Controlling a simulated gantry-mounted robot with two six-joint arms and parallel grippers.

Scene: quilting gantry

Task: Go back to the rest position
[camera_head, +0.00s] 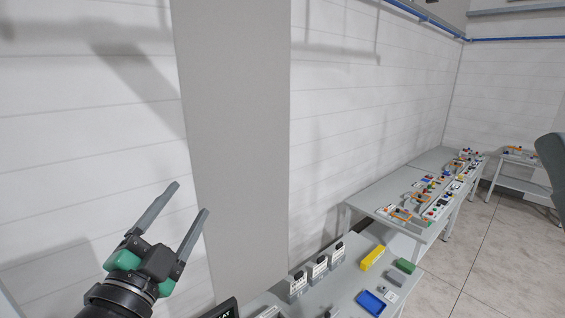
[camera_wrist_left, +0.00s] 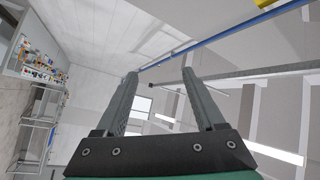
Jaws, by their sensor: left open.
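My left gripper (camera_head: 192,208) is raised at the lower left of the head view, in front of the white wall. Its two grey fingers are spread apart, with nothing between them. In the left wrist view the same gripper (camera_wrist_left: 166,84) is open and empty, with the ceiling and upper wall behind its fingers. My right gripper is not in either view.
A near table (camera_head: 345,292) stands at the lower middle with a yellow block (camera_head: 372,258), a green block (camera_head: 405,266), a blue tray (camera_head: 371,303) and several grey devices. A farther table (camera_head: 362,199) holds coloured parts. Floor (camera_head: 485,250) at right is clear.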

